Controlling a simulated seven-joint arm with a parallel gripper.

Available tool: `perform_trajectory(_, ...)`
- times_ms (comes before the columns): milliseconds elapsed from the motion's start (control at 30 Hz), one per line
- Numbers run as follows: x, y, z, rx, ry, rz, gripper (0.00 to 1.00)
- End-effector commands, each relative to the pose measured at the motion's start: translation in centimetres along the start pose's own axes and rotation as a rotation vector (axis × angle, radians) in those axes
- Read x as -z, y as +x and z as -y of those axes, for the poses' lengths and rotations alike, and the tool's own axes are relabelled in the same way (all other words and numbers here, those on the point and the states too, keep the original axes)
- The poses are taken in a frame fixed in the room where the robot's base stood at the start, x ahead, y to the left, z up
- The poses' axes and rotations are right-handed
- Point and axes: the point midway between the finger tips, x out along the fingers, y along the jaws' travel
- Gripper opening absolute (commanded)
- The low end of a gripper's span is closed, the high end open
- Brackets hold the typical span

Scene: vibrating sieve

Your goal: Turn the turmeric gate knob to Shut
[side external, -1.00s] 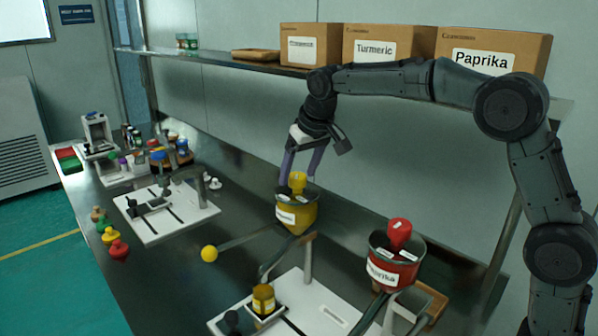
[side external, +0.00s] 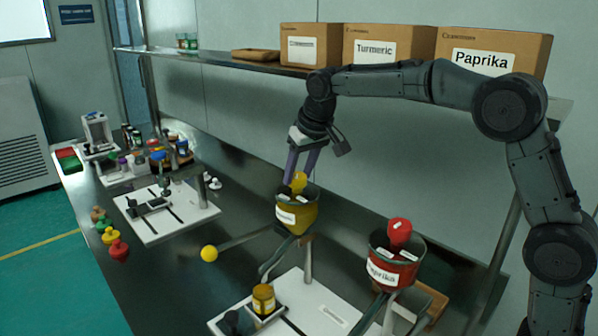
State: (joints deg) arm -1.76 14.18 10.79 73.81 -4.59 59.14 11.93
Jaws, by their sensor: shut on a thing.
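The yellow turmeric hopper (side external: 297,216) stands on a metal stand in mid-picture, with a pale label on its front. The yellow gate knob (side external: 299,182) rises from its top. My gripper (side external: 301,176) points down over the hopper, with its purple fingers shut on the knob. The fingers partly cover the knob, and its setting marks are too small to read.
The red paprika hopper (side external: 395,262) with its red knob (side external: 400,230) stands close on the right. A rod with a yellow ball (side external: 209,254) reaches out left of the turmeric hopper. A jar (side external: 263,299) stands below. The shelf (side external: 215,60) runs behind.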

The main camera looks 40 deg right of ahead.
Motion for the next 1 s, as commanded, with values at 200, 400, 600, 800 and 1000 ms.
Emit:
perform_trajectory(200,-0.01,-0.07,0.13,-0.030,0.069,0.000,0.00)
perform_trajectory(400,0.05,-0.10,0.24,-0.084,0.199,-0.001,0.00)
perform_trajectory(600,0.09,-0.07,0.31,-0.144,0.344,-0.002,0.00)
perform_trajectory(800,0.12,-0.08,0.35,-0.195,0.469,-0.002,0.00)
perform_trajectory(1000,0.15,-0.08,0.39,-0.229,0.554,-0.002,0.00)
